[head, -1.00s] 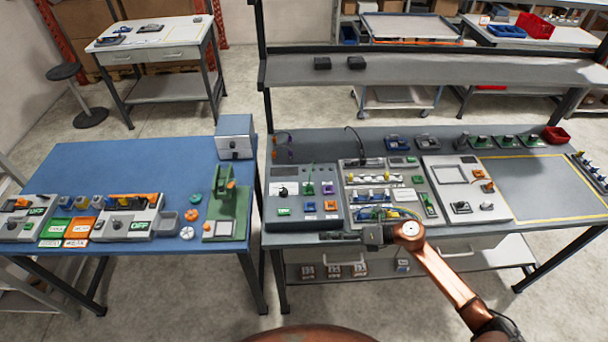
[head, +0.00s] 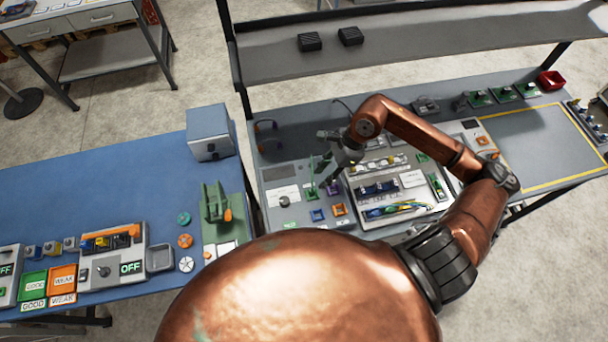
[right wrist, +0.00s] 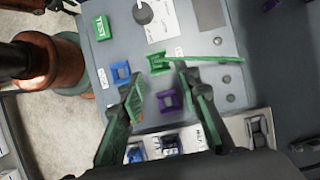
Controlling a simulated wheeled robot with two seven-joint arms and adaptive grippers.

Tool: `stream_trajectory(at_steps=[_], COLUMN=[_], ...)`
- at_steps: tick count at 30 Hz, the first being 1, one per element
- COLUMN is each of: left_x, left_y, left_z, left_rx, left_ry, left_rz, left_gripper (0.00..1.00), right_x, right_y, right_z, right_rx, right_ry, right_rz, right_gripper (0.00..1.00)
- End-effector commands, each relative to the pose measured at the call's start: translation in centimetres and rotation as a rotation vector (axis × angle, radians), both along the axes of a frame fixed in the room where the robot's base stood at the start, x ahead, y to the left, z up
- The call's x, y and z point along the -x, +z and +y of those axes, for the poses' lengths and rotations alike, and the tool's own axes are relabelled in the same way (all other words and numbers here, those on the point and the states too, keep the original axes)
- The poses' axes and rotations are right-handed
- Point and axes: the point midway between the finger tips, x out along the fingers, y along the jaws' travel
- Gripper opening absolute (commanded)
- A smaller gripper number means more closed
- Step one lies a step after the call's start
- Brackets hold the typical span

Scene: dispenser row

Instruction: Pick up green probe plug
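The green probe plug (head: 311,191) sits at the grey panel on the right bench, with a thin green stem or lead rising from it. In the right wrist view the green square piece (right wrist: 158,63) lies just beyond the fingertips, and the thin green stem (right wrist: 220,59) runs off to the right past the right finger. My right gripper (head: 325,168) is above the panel, its fingers apart with nothing between them; it also shows in the right wrist view (right wrist: 158,78). I cannot tell its exact height above the plug. My left gripper is not in view.
Blue (right wrist: 120,73) and purple (right wrist: 168,100) square sockets flank the green one closely. A knob (right wrist: 142,12) and a green TEST button (right wrist: 102,28) are farther up the panel. A unit with coloured wires (head: 395,208) stands right of it. A yellow-outlined area (head: 530,135) is clear.

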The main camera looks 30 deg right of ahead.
Motion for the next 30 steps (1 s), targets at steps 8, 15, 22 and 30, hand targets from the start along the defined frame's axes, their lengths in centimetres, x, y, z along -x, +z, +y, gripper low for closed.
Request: stream_trajectory(at_steps=[8,15,22,30], left_x=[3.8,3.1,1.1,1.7], left_y=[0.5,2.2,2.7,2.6], left_z=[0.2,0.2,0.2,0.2], left_rx=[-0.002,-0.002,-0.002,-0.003], left_ry=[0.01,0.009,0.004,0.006], left_rz=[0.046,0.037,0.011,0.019], left_gripper=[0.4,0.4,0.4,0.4], right_x=[0.0,0.3,0.1,0.0], right_y=[-2.2,-4.9,-7.0,-7.1], right_z=[0.9,2.4,3.0,2.9], right_rx=[0.009,0.006,0.009,0.01], right_ry=[0.009,0.007,0.005,0.006], right_rz=[0.0,0.002,-0.001,-0.002], right_gripper=[0.3,0.3,0.3,0.26])
